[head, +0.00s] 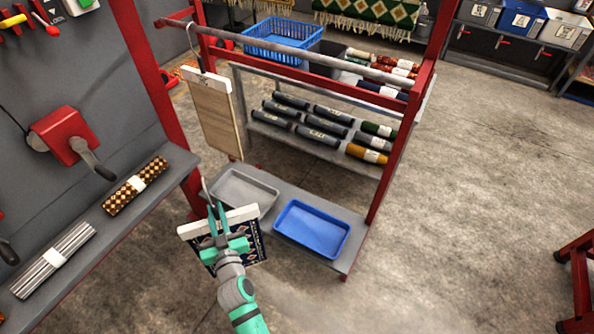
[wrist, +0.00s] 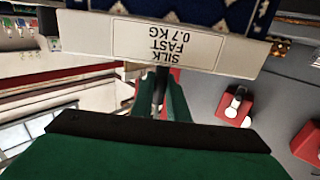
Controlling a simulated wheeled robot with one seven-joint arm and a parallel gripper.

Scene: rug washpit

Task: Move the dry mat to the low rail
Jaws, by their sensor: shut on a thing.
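My gripper (head: 217,217) is shut on the hook of a hanger with a white clamp bar. A dark blue patterned mat (head: 258,246) hangs from the bar, partly hidden behind my gripper. In the wrist view the bar's label reads "SILK FAST 0.7 KG", and a strip of the mat (wrist: 205,12) shows above it. A beige mat (head: 215,117) hangs by its hook from the grey rail (head: 300,70) of the red frame, at the rail's left end. The held mat is below and in front of that rail, apart from it. I cannot tell from the pictures whether either mat is dry.
A grey tray (head: 245,188) and a blue tray (head: 312,206) sit on the low shelf under the frame. Rolled rugs lie on the racks behind. A left-hand shelf (head: 100,228) holds two rolls beside a red wall winch (head: 65,135). Open floor lies right.

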